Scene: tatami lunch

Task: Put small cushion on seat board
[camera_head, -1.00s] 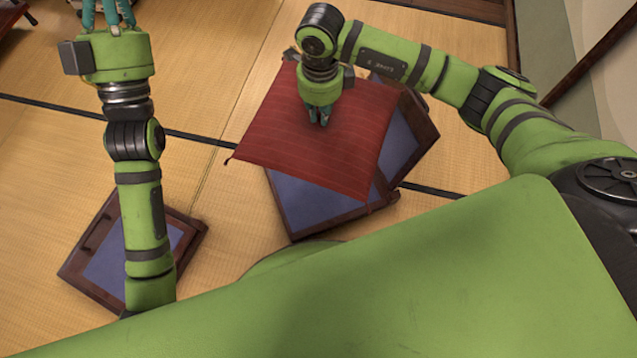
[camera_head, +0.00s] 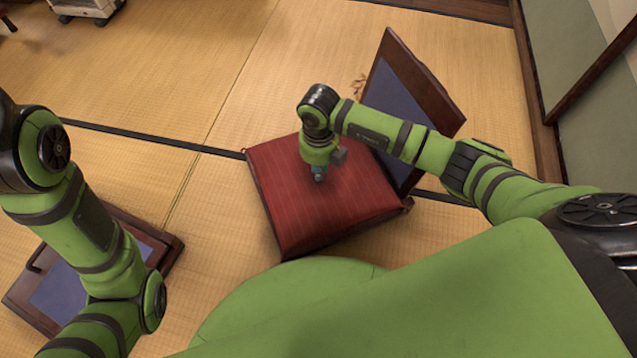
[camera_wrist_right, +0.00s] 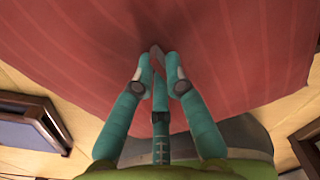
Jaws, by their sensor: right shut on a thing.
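The small cushion (camera_head: 305,200) is red with thin stripes and lies flat over the seat board, covering nearly all of it. Only the board's dark wooden edge (camera_head: 409,203) shows at the cushion's right corner. My right gripper (camera_head: 319,176) points down at the cushion's upper middle. In the right wrist view its teal fingers (camera_wrist_right: 160,80) are closed together on a pinch of the cushion's red cloth (camera_wrist_right: 230,50). My left arm shows at the left of the head view, but its gripper is out of the picture.
A backrest panel (camera_head: 399,112) with a blue inset and dark wooden frame stands tilted behind the cushion on the right. Another dark-framed blue piece (camera_head: 70,293) lies at lower left, partly behind my left arm. Tatami between them is clear.

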